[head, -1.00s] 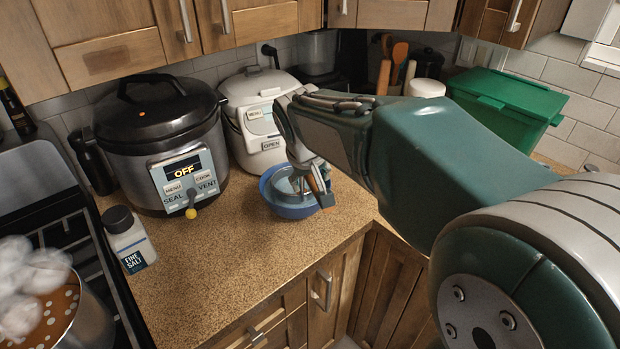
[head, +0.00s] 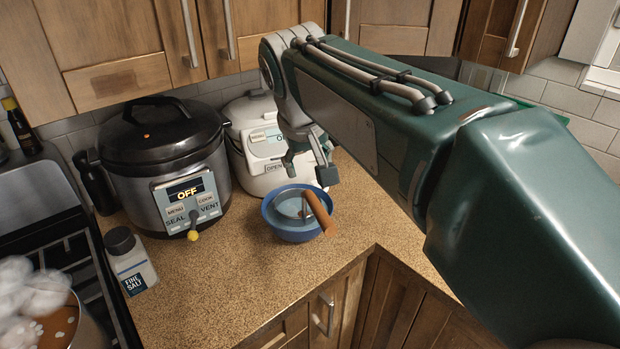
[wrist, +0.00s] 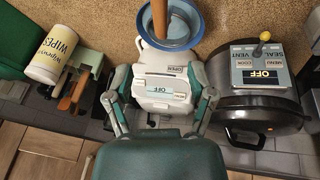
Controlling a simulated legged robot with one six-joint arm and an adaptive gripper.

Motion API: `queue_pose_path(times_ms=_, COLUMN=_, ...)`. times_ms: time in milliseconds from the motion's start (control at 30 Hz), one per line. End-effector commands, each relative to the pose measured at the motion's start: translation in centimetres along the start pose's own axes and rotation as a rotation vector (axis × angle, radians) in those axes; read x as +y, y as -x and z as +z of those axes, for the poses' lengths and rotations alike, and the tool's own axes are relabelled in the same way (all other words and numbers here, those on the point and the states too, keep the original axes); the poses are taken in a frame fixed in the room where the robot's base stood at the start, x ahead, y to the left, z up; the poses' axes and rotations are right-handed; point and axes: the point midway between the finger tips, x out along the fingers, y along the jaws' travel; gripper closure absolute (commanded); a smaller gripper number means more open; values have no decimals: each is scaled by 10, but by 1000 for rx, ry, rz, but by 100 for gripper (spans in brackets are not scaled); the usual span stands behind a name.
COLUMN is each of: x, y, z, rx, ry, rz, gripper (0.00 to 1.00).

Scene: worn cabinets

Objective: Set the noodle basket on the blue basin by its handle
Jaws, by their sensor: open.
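The blue basin (head: 272,229) stands on the speckled counter in the head view. The noodle basket (head: 289,207) sits in the basin, its metal part low inside the rim. Its brown handle (head: 318,213) tilts up and out over the basin's right side. My gripper (head: 308,172) is open and empty, above and behind the basin, apart from the handle. In the wrist view the basin (wrist: 197,38) and the handle (wrist: 160,18) show at the top, beyond my spread fingers (wrist: 161,98).
A dark pressure cooker (head: 165,160) and a white rice cooker (head: 255,140) stand behind the basin. A salt bottle (head: 131,262) stands at left beside the stove, where a steaming pot (head: 65,325) sits. The counter in front of the basin is clear.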

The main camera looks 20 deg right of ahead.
Motion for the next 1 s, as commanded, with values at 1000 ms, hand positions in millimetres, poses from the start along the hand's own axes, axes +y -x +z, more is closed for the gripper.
queue_pose_path(times_ms=1000, x=-17, y=-65, z=202, rx=164, ry=-126, rz=-156, gripper=29)
